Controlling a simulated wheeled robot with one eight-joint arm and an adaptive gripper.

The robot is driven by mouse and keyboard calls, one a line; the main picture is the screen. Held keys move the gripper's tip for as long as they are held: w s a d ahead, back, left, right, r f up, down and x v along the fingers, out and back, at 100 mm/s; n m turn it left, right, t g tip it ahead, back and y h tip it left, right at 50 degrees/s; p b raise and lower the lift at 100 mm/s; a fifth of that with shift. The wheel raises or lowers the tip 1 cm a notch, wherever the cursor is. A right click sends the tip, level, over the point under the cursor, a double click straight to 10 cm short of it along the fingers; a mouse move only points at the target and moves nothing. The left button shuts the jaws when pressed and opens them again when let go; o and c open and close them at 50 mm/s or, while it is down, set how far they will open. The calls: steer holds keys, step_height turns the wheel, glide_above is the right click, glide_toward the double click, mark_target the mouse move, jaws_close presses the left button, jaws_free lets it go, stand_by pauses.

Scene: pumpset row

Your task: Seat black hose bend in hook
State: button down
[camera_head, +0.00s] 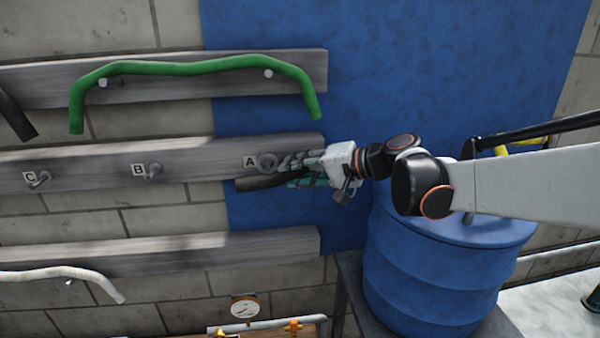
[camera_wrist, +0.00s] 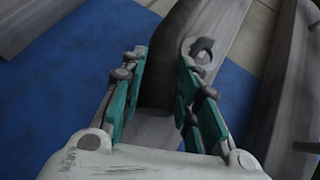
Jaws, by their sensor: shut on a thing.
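The black hose bend (camera_head: 258,183) is in my gripper (camera_head: 298,168). In the head view its dark end sticks out to the left, just below hook A (camera_head: 267,162) on the middle board. In the wrist view the hose (camera_wrist: 170,60) runs between the teal fingers (camera_wrist: 158,95) and away past them. Hook A (camera_wrist: 201,50) shows close to the right of the hose there. I cannot tell whether the hose touches the hook. My fingers and wrist hide part of the hose in the head view.
Hooks B (camera_head: 153,171) and C (camera_head: 40,180) are empty on the same board (camera_head: 95,168). A green hose (camera_head: 190,64) hangs above, a white hose (camera_head: 60,272) lower left. A blue drum (camera_head: 430,270) stands below my arm. A gauge (camera_head: 245,307) is at the bottom.

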steer(key=shift+w, duration=0.15)
steer(key=shift+f, duration=0.15)
steer(key=shift+f+b, duration=0.7)
stand_by(0.5)
steer(key=c, duration=1.1)
jaws_free()
steer(key=v, duration=1.2)
